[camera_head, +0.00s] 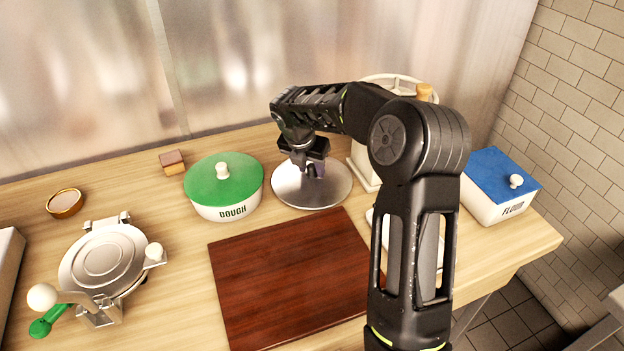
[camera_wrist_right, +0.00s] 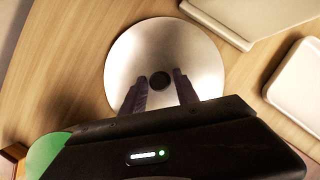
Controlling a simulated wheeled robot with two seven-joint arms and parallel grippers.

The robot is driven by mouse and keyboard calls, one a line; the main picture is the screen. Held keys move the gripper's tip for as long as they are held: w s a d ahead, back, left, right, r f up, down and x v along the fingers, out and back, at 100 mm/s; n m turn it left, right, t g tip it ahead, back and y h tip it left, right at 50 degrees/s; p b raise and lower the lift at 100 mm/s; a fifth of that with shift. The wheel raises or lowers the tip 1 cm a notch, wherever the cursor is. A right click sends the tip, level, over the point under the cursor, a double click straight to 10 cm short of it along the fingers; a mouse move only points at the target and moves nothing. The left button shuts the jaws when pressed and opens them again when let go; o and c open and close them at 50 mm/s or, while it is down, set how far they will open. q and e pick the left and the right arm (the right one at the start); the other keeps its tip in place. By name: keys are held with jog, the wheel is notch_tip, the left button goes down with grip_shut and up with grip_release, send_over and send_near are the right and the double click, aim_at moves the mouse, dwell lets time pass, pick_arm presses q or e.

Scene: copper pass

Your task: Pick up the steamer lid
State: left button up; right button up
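The steamer lid (camera_head: 332,197) is a round silver metal disc lying on the wooden counter, right of the green-lidded dough pot. It also shows in the right wrist view (camera_wrist_right: 150,45), with a dark round knob (camera_wrist_right: 159,80) at its middle. My right gripper (camera_head: 316,171) is over the lid, pointing down. In the right wrist view its two fingers (camera_wrist_right: 160,84) are apart, with the knob showing between or just beyond their tips. I cannot tell whether the fingers touch the knob. My left gripper is not in view.
The dough pot (camera_head: 224,183) stands close left of the lid. A dark red board (camera_head: 290,280) lies in front. A white appliance (camera_head: 362,160) stands behind right. A blue-lidded flour box (camera_head: 497,185) is at far right, a metal press (camera_head: 105,258) at left.

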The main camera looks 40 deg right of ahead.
aim_at(311, 167)
grip_shut()
jog(key=shift+r, duration=0.1)
dwell(0.4)
notch_tip(311, 167, up, 10)
jog(key=shift+b, duration=0.3)
dwell(0.7)
